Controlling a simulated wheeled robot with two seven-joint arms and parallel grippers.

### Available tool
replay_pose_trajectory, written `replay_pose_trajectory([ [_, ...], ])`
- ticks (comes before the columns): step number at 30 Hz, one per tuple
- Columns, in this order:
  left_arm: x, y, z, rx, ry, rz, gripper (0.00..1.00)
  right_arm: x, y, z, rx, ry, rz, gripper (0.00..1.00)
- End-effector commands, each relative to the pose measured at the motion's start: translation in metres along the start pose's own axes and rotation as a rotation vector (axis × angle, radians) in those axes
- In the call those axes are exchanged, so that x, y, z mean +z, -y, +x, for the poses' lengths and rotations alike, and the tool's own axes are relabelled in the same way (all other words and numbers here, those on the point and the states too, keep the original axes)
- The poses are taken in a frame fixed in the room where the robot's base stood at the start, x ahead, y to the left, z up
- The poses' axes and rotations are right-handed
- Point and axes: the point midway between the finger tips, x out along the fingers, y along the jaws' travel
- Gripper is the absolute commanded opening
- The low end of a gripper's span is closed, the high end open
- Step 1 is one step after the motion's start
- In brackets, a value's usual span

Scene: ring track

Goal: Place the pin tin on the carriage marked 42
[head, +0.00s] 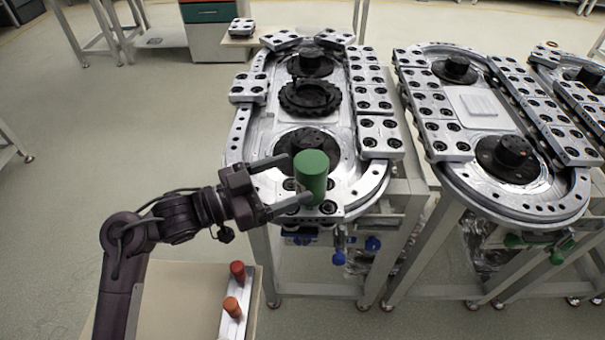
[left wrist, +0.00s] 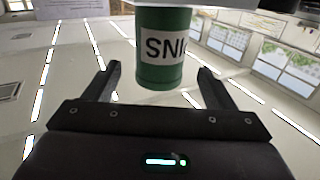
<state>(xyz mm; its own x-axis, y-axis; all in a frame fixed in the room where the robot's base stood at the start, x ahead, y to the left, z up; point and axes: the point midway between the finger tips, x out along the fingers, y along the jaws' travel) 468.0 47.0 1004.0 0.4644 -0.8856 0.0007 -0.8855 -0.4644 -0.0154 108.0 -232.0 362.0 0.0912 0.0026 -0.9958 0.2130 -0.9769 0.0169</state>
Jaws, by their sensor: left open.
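The pin tin is a green cylinder (head: 312,172) standing upright at the near end of the left ring track (head: 238,150). Its base appears to rest on a silver carriage (head: 330,209) there. In the left wrist view the tin (left wrist: 160,70) has a white label showing "SNI", the rest cut off by the curve. My left gripper (head: 298,178) is open, its fingers either side of the tin, the lower fingertip in front of its base. I see a gap beside each finger in the left wrist view. No number 42 is readable on any carriage. My right gripper is out of view.
Silver carriages line the track's right side (head: 372,95). A second track (head: 520,200) stands to the right. A side table (head: 180,295) at the front holds a red peg (head: 238,270) and an orange peg (head: 232,307). The floor at left is clear.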

Motion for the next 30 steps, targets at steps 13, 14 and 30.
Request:
replay_pose_trajectory([
  [13, 0.001, 0.000, -0.076, 0.000, 0.002, -0.001, 0.78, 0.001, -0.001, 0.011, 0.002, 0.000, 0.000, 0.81],
  [14, 0.001, -0.001, -0.078, 0.001, 0.001, -0.002, 0.78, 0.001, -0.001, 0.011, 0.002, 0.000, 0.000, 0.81],
  [30, 0.000, 0.000, -0.080, 0.001, 0.001, -0.002, 0.78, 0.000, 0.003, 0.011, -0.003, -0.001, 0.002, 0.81],
])
